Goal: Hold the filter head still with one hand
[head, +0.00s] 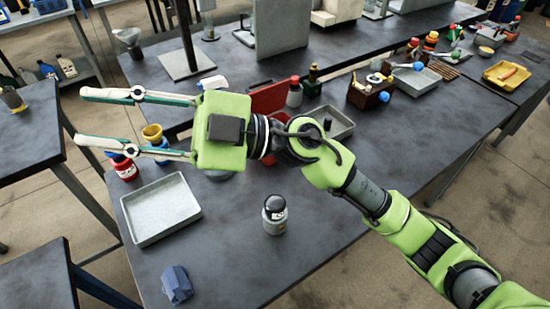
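My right gripper (82,116) reaches in from the right across the dark table (330,232). Its two long fingers point left and are spread wide apart, with nothing between them. I cannot make out for certain which thing is the filter head. A dark round object (218,175) shows partly beneath the gripper body, which hides the rest of it. A grey jar with a black lid (275,215) stands upright on the table, in front of the arm and apart from it. My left gripper is out of view.
An empty grey tray (160,238) lies at the table's left. A red container (124,168) and a yellow cup (153,134) are close to the lower finger. A blue faceted object (177,285) sits near the front edge. The table's front right is clear.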

